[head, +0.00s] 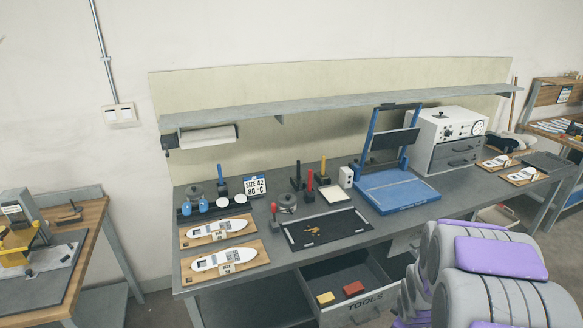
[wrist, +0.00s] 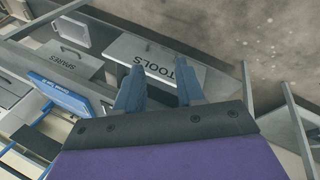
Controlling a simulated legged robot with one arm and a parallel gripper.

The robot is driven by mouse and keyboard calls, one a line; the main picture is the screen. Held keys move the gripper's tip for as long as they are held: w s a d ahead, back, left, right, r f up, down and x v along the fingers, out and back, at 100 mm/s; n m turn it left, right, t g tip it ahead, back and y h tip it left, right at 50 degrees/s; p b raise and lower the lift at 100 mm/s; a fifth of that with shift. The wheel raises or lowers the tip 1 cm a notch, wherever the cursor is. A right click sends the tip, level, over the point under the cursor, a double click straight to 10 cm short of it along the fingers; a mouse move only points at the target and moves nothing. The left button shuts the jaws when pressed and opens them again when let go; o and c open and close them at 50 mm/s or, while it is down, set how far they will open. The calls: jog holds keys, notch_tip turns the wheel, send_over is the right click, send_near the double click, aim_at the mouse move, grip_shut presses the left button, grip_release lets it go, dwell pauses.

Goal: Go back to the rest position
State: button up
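My gripper (wrist: 159,66) shows in the wrist view as two blue-grey fingers. They are spread apart with a clear gap and nothing between them. Beyond them lies a grey front panel marked TOOLS (wrist: 150,50); I cannot tell how far off it is. My grey and purple arm parts fill the lower right of the head view, and my gripper's fingers do not show there. The workbench (head: 330,235) stands in front of me. Its TOOLS drawer (head: 352,304) is pulled open, with a yellow block (head: 325,298) and a red block (head: 353,288) inside.
Two wooden boards with white insole shapes (head: 218,230) (head: 224,258), a black tray (head: 325,228), a blue press (head: 397,192) and a white oven (head: 447,138) stand on the bench. A shelf (head: 340,104) runs above. Side tables stand left (head: 90,222) and right.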

jog(key=s+a+r+m+g, duration=0.2)
jog(key=s+a+r, duration=0.3)
jog(key=s, duration=0.5)
jog(key=s+a+r+m+g+y, duration=0.1)
jog(key=s+a+r+m+g, duration=0.1)
jog(key=s+a+r+m, duration=0.2)
jog(key=s+a+r+m+g+y, duration=0.1)
jog(key=s+a+r+m, duration=0.2)
jog(key=s+a+r, duration=0.4)
jog(key=s+r, duration=0.2)
jog(key=s, duration=0.6)
jog(key=shift+s+g+b, duration=0.3)
jog(key=shift+s+g, duration=0.05)
jog(key=shift+g, duration=0.05)
